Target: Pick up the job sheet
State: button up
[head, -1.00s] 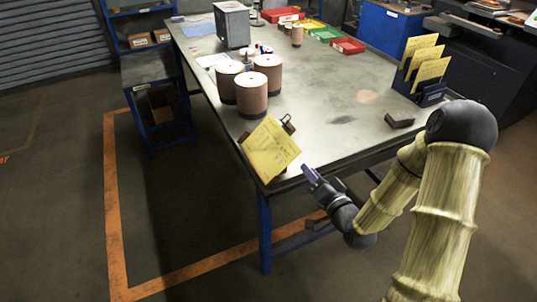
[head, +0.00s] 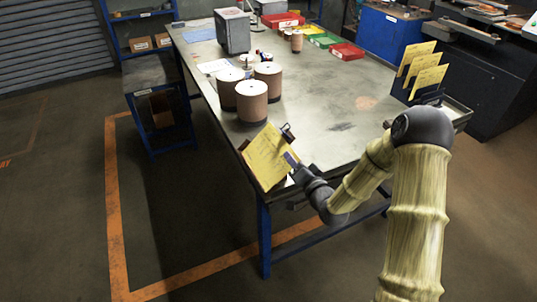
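Several more yellow sheets (head: 427,76) stand in a dark rack (head: 428,98) at the right end of the bench.
Several brown cylinders with pale tops (head: 252,102) stand just behind the job sheet. A grey box (head: 232,30) and red (head: 347,51) and green trays sit farther back. The bench middle is clear. A blue-framed side shelf (head: 155,105) stands to the left, with open floor in front.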

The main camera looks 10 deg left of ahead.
jog(key=x, duration=0.2)
jog(key=shift+w+a, duration=0.2)
jog(key=shift+w, duration=0.05)
jog(key=shift+c, duration=0.2)
grip_shut()
